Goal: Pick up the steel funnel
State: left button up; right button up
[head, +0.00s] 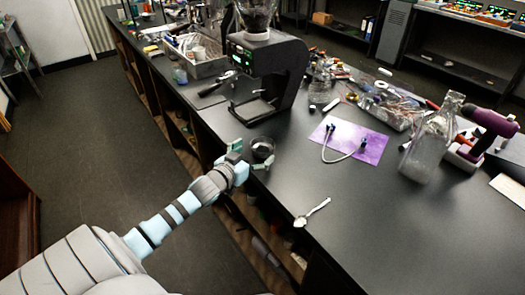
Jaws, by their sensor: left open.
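A small dark round piece with a shiny rim (262,148), which looks like the steel funnel, stands on the black counter near its front edge. My left gripper (250,158) is open, with one finger on each side of the near part of this piece. I cannot tell whether the fingers touch it. Its lower near side is partly hidden by the gripper. My right gripper is not in view.
The espresso machine (268,70) stands just behind. A metal spoon (312,212) lies to the right near the edge. A purple mat (348,140) holds a bent hose. A glass bottle (432,145) and purple drill (487,130) stand farther right. The right front counter is clear.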

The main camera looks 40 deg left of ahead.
aim_at(268, 141)
pick_arm(q)
jog(key=b+x, duration=0.2)
jog(key=x, duration=0.3)
jog(key=shift+w+b, duration=0.15)
jog(key=shift+b, duration=0.25)
jog(key=shift+w+r, duration=0.1)
jog(key=shift+r, duration=0.1)
jog(key=c, duration=1.3)
jog(key=shift+o, duration=0.2)
